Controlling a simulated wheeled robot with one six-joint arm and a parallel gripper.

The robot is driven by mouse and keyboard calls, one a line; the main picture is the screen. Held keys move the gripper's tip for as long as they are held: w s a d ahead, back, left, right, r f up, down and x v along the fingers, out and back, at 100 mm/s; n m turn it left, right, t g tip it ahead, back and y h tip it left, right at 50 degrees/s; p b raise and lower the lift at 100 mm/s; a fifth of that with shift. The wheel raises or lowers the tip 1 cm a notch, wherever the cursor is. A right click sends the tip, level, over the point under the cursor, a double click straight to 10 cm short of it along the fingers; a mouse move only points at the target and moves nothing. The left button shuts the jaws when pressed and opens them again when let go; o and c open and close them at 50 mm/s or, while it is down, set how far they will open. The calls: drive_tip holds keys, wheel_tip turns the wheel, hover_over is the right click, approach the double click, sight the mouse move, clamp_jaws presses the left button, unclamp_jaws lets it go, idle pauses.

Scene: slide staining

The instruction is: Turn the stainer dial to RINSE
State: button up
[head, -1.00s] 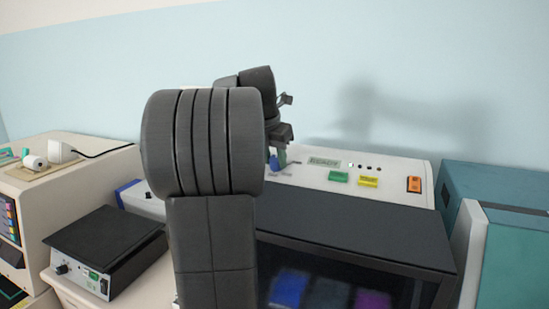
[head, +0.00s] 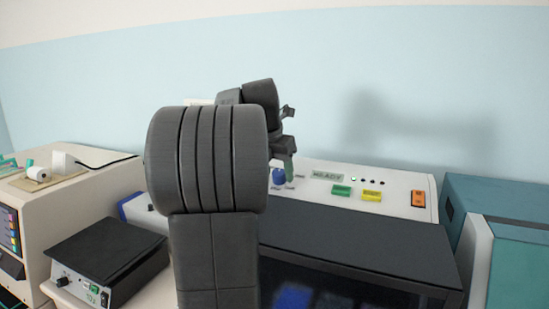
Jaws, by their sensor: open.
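The stainer (head: 360,243) has a white sloped control panel along its back. The blue dial (head: 278,176) sits at the panel's left end with small labels around it, too small to read. My gripper (head: 289,171) is at the dial, its finger just to the right of the knob in the picture. I cannot tell whether it touches the dial. My own arm stands in front and hides the panel's left part. The dial's pointer direction cannot be made out.
The panel also carries a READY display (head: 327,175), a green button (head: 342,191), a yellow button (head: 372,195) and an orange switch (head: 418,198). A teal machine (head: 500,230) stands at right. A black-topped device (head: 108,259) and a beige machine (head: 95,204) stand at left.

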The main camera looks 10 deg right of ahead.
drive_tip(key=v, duration=1.3)
drive_tip(key=shift+r, duration=0.2)
drive_tip(key=shift+s, duration=0.1)
drive_tip(key=x, duration=1.4)
drive_tip(key=shift+a+r, duration=0.1)
drive_tip(key=shift+r, duration=0.05)
